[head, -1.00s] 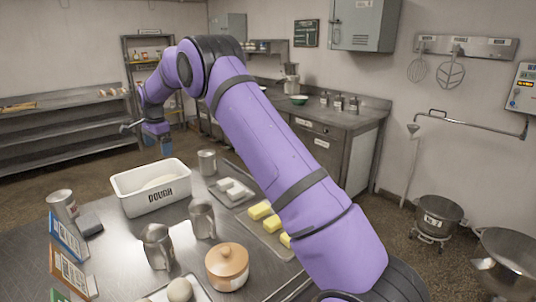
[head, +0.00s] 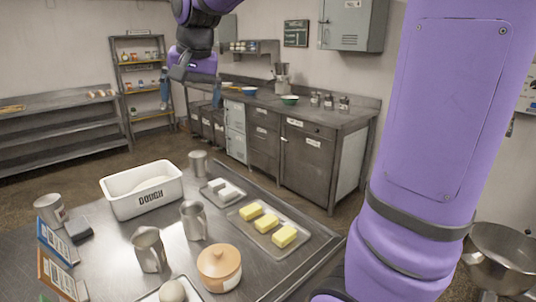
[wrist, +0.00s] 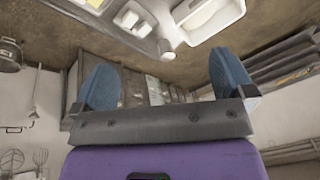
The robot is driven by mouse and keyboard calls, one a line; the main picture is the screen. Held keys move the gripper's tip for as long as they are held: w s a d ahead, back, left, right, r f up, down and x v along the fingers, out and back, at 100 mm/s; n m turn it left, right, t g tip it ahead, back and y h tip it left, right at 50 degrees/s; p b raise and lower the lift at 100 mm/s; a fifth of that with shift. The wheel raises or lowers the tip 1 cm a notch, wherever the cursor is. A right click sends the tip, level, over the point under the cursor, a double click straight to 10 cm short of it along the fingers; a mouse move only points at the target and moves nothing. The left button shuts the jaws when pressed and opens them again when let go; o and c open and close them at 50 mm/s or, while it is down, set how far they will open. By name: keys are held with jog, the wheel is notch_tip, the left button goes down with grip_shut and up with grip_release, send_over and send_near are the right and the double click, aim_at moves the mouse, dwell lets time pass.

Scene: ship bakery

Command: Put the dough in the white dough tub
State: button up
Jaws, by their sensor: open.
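A pale round piece of dough (head: 172,291) sits on a small tray (head: 150,299) at the bottom edge of the head view, partly cut off. The white dough tub (head: 148,204), marked DOUGH, stands at the table's far left with a pale mass inside. The tub also shows at the top of the wrist view (wrist: 214,30). My gripper (head: 191,92) is open and empty, high up beyond the table's far edge, away from both dough and tub. Its two blue fingers stand wide apart in the wrist view (wrist: 165,82).
Card stands (head: 58,242) line the left edge. Bare steel tabletop (head: 110,236) lies in front of the tub.

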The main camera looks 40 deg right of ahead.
jog(key=s+f+n, duration=0.3)
jog(key=s, duration=0.9)
jog(key=s+f+n+t, duration=0.1)
jog(key=s+f+n, duration=0.2)
jog(key=s, duration=0.9)
jog(key=shift+d+f+t, duration=0.2)
jog(key=shift+d+t, duration=0.1)
